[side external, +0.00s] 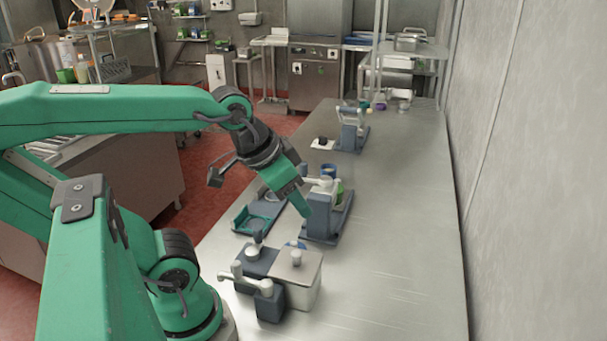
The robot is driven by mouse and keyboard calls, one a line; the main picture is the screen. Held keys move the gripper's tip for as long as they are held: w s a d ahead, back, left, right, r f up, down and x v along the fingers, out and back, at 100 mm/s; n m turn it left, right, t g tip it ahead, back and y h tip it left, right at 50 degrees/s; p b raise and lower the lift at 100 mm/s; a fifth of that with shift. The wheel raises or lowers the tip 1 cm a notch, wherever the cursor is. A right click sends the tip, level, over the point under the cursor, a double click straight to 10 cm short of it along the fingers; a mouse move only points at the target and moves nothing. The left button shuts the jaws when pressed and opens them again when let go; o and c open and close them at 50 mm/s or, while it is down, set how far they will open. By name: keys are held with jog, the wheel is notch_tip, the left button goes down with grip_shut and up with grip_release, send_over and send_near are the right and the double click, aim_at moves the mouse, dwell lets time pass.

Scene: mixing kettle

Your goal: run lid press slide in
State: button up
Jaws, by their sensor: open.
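A blue-grey press-like device (321,219) with a white handle on top stands upright on the steel bench, on a flat base. A slide-like dark plate with a teal frame (251,222) lies to its left; I cannot tell whether it joins the device. My gripper (304,209) is open and points down to the right, its tip overlapping the left side of the device in this view. I cannot tell whether it touches. My gripper and arm hide part of the plate and the device.
In front stand a pale box with a knobbed lid (297,272) and a blue-grey unit with a white lever (269,303). A blue container (328,169) and another lever device (350,133) stand farther back. The bench's right side is clear up to the wall.

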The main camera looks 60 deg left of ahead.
jog(key=w+a+r+n+g, duration=0.1)
jog(key=w+a+r, duration=0.15)
jog(key=w, duration=0.25)
jog(key=w+a+r+n+g, duration=0.1)
jog(key=w+a, duration=0.2)
jog(key=w, duration=0.3)
jog(key=n+g, duration=0.4)
jog(key=n, duration=0.1)
send_over(338, 180)
notch_tip(338, 180, down, 18)
jog(key=shift+s+d+r, duration=0.1)
jog(key=shift+d, duration=0.05)
jog(key=shift+a+f, duration=0.2)
jog(key=shift+f, duration=0.05)
jog(key=shift+f, duration=3.9)
